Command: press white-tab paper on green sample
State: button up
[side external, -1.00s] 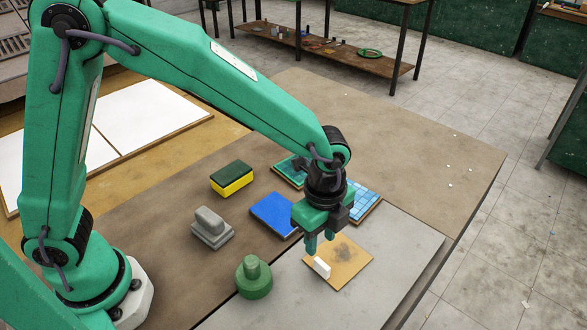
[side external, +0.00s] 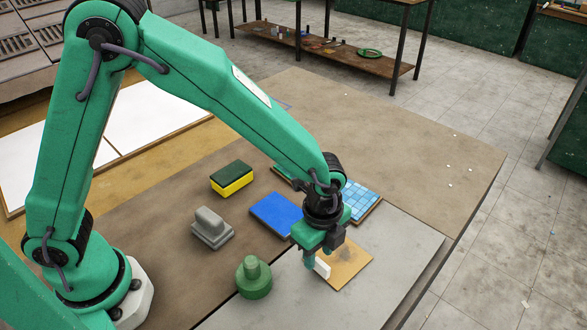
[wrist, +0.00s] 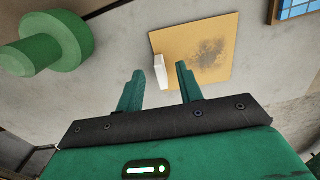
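The tan paper (side external: 351,268) lies flat on the grey board and has a dark smudge in its middle. Its white tab (side external: 322,267) stands up at the edge nearest my gripper. My gripper (side external: 311,262) points down beside the tab. In the wrist view its two fingers are apart, and the tab (wrist: 160,72) shows just beyond and between the fingertips (wrist: 161,72); nothing is gripped. The green mosaic sample (side external: 281,173) is at the back, mostly hidden by my arm. A blue tiled sample (side external: 362,198) lies to its right.
A green round-knobbed block (side external: 254,280) stands left of my gripper. Further back are a grey stepped block (side external: 211,229), a flat blue piece (side external: 276,214) and a yellow-and-green sponge (side external: 231,178). The grey board (side external: 405,240) is clear right of the paper.

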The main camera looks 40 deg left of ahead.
aim_at(318, 260)
jog(key=shift+f, duration=1.55)
grip_shut()
